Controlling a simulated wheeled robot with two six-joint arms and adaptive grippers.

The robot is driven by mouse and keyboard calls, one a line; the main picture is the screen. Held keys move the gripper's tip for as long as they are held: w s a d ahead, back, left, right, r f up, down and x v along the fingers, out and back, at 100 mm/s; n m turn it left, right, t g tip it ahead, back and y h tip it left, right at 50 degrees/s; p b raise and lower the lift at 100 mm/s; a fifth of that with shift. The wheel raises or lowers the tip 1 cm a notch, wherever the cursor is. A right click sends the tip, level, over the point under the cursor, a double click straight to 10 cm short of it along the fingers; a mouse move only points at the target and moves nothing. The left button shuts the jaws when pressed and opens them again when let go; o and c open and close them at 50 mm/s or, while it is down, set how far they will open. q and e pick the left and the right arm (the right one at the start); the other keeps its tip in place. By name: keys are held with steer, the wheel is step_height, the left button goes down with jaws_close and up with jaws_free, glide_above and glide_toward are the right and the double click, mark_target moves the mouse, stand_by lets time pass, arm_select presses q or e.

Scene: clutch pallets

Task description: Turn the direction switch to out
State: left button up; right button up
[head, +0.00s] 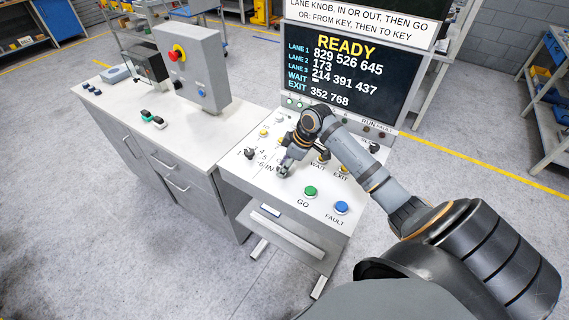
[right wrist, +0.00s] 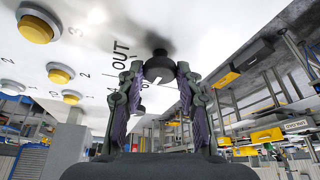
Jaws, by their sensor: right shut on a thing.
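The direction switch (right wrist: 160,68) is a dark round knob on the white console panel. In the right wrist view it sits between my fingertips, with the word OUT printed beside it. A white mark shows on the knob, but I cannot tell exactly which label it points to. My right gripper (head: 283,168) is shut on the knob, and in the head view it largely hides the knob; the word IN shows just left of it. The fingers also show in the right wrist view (right wrist: 160,80). My left gripper is not in view.
The lane knob (head: 250,153) stands left on the panel. The green GO button (head: 310,191) and blue FAULT button (head: 341,208) are in front. The screen (head: 340,68) behind reads READY. A grey box with a red button (head: 177,53) stands on the left counter.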

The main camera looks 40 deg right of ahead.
steer(key=m+p, duration=0.1)
steer(key=p, duration=0.1)
steer(key=m+h+p, duration=0.1)
steer(key=m+p, duration=0.1)
steer(key=m+t+p, duration=0.1)
steer(key=m+p, duration=0.1)
steer(key=shift+s+a+r+h, duration=0.1)
steer(key=shift+a+r+h, duration=0.15)
steer(key=shift+r+h, duration=0.1)
steer(key=shift+f+m+h+p, duration=0.1)
steer(key=shift+m+h+p, duration=0.15)
steer(key=shift+m+p, duration=0.5)
steer(key=shift+a+f+m+h, duration=0.1)
steer(key=shift+m+h, duration=0.3)
steer(key=shift+m, duration=0.45)
steer(key=shift+m+h, duration=0.6)
steer(key=shift+m, duration=0.9)
steer(key=o, duration=1.1)
steer(key=shift+f, duration=0.1)
